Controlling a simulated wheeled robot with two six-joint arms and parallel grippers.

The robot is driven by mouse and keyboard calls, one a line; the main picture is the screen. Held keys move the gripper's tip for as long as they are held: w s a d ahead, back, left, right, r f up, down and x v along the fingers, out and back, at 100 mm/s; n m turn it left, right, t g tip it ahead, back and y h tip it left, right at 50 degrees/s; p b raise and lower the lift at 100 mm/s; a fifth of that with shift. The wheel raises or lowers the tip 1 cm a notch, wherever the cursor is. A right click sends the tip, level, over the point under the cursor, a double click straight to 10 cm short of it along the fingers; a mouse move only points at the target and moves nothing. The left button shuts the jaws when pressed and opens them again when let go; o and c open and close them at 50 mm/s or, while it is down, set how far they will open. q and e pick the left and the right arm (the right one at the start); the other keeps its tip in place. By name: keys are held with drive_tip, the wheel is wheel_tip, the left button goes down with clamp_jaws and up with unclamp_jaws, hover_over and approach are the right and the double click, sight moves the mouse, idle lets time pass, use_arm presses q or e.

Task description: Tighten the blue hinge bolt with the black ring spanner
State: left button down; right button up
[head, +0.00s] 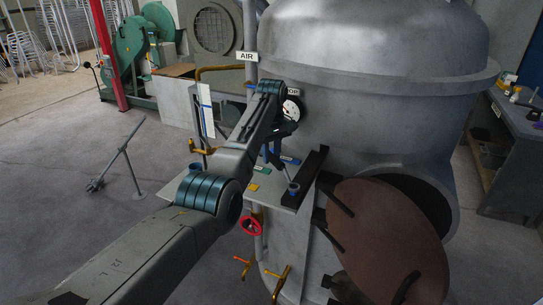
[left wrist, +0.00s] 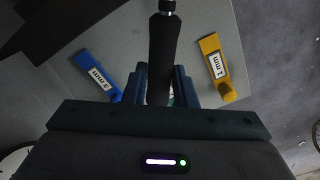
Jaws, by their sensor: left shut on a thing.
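My left gripper (head: 275,156) is over the small grey shelf beside the large grey vessel. In the left wrist view its jaws (left wrist: 160,88) are shut on a black-handled tool (left wrist: 164,45) with a silver tip. I cannot tell whether this is the ring spanner, as no ring end shows. A small blue round piece (head: 293,187) sits at the shelf's right side, just below the gripper, at the end of a thin rod. I cannot tell whether it is the hinge bolt. The brown oval door (head: 387,240) stands open on the vessel (head: 370,110). My right gripper is not in view.
On the shelf (head: 283,197) lie a blue tag marked 3 mm (left wrist: 98,78), a yellow tag marked 1 mm (left wrist: 214,66) and a green tag (head: 262,169). A red handwheel (head: 251,226) and yellow valve levers (head: 281,285) are below.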

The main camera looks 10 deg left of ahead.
use_arm(q)
drive_tip(key=shift+r, duration=0.15)
drive_tip(key=shift+r, duration=2.35)
